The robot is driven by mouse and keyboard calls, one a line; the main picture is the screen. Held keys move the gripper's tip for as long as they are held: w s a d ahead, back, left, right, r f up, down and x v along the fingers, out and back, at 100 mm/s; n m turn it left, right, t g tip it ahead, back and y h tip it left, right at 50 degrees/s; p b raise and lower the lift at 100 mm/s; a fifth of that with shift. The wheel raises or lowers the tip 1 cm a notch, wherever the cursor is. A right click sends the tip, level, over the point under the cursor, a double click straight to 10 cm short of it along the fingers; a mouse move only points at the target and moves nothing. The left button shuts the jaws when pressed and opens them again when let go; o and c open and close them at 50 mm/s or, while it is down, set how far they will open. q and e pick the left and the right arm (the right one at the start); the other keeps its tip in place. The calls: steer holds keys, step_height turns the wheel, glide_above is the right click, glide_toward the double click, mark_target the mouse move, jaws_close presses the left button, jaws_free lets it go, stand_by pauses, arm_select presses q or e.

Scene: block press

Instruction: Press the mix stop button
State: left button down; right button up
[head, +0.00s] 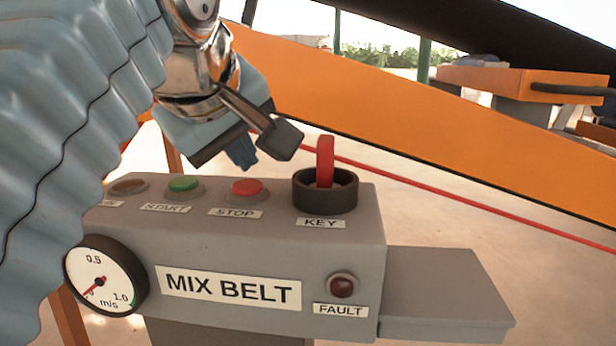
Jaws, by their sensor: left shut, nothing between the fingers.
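The grey control box labelled MIX BELT (330,255) stands in the lower middle of the head view. Its red STOP button (247,187) sits on the top face, with a STOP label in front of it. The green START button (184,184) is to its left. My left gripper (260,147) is shut and empty, with its fingers pointing down and right. In the picture its tips are just above the STOP button, and a gap shows between them. My right gripper is not in view.
A red key in a dark round collar (325,198) stands up right of the STOP button. A FAULT lamp (342,286) and a round m/s gauge (103,278) are on the front. An orange beam (420,135) and a red line (470,205) run behind.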

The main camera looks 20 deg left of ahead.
mark_target(243, 186)
arm_select(q)
step_height(243, 186, up, 2)
steer(key=shift+r+p, duration=0.25)
steer(key=shift+p, duration=0.4)
step_height(243, 186, up, 2)
steer(key=shift+r, duration=0.25)
